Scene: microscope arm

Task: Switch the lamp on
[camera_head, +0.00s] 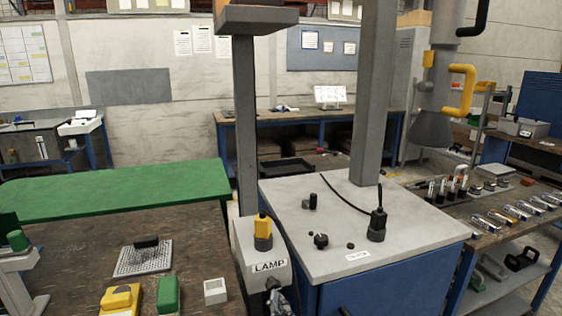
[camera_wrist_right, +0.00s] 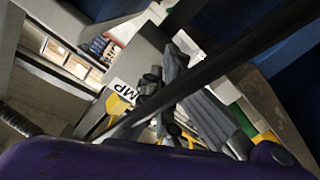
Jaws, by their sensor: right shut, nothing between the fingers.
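The box labelled LAMP (camera_head: 265,267) stands at the left side of the blue cabinet, with a yellow and black switch knob (camera_head: 263,232) upright on its top. A grey post with a flat head (camera_head: 256,17) rises behind it; no light shows on it. My right gripper (camera_head: 275,292) is shut and empty, low in front of the box, below the label and apart from the knob. In the right wrist view my gripper (camera_wrist_right: 153,82) shows beside part of the label (camera_wrist_right: 122,89). A yellow part (camera_wrist_right: 117,106) there is partly hidden. My left gripper is out of view.
The cabinet's light top (camera_head: 300,262) carries small dark knobs and a cabled plug (camera_head: 377,222). Batteries lie at right.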

